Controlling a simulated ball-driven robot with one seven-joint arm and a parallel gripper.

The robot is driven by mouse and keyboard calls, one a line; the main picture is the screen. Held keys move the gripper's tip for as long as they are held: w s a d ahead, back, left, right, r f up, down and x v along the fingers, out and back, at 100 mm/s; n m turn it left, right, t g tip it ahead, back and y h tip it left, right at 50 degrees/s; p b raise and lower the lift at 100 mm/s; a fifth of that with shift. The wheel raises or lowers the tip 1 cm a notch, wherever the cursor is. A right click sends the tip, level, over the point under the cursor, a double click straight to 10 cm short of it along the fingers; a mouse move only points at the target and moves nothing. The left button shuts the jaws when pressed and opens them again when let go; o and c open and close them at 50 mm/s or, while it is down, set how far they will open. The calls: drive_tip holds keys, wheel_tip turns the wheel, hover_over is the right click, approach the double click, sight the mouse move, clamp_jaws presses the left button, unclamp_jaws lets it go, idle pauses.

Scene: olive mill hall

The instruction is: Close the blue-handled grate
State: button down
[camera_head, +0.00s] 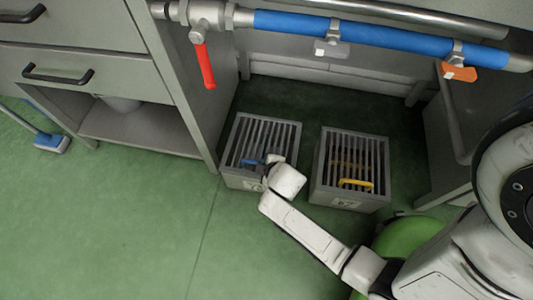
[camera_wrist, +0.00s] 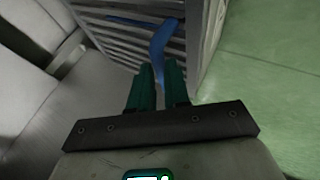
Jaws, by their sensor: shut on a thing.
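The blue-handled grate (camera_head: 264,136) is a barred metal panel over the top of the left grey box on the floor. Its blue handle (camera_head: 250,162) sits at the near edge, partly hidden by my gripper (camera_head: 268,164). In the wrist view the blue handle (camera_wrist: 162,38) runs down between the two teal fingers of my gripper (camera_wrist: 160,72), which are shut on it. The grate's bars (camera_wrist: 115,28) show behind the handle. The grate looks level with the box rim; I cannot tell whether it is fully seated.
A similar box with a yellow-handled grate (camera_head: 355,158) stands close to the right. A blue pipe (camera_head: 375,37) with a red lever (camera_head: 205,66) and an orange lever (camera_head: 460,72) runs above. A drawer cabinet (camera_head: 105,75) is left. Green floor (camera_head: 110,225) is clear in front.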

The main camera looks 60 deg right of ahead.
drive_tip(key=shift+s+a+f+b, duration=0.15)
drive_tip(key=shift+a+f+b, duration=0.15)
drive_tip(key=shift+f, duration=0.45)
drive_tip(key=shift+s+a+f+b, duration=0.1)
drive_tip(key=shift+a+f+b, duration=0.15)
drive_tip(key=shift+f, duration=0.45)
drive_tip(key=shift+s+a+f+b, duration=0.15)
drive_tip(key=shift+a+f+b, duration=0.15)
drive_tip(key=shift+f, duration=0.45)
drive_tip(key=c, duration=1.1)
unclamp_jaws()
drive_tip(key=shift+a, duration=0.1)
drive_tip(key=w+r+p+v, duration=0.1)
drive_tip(key=p+v, duration=0.4)
drive_tip(key=v, duration=0.6)
drive_tip(key=shift+d+p, duration=0.3)
drive_tip(key=shift+d, duration=0.1)
drive_tip(key=shift+w, duration=0.1)
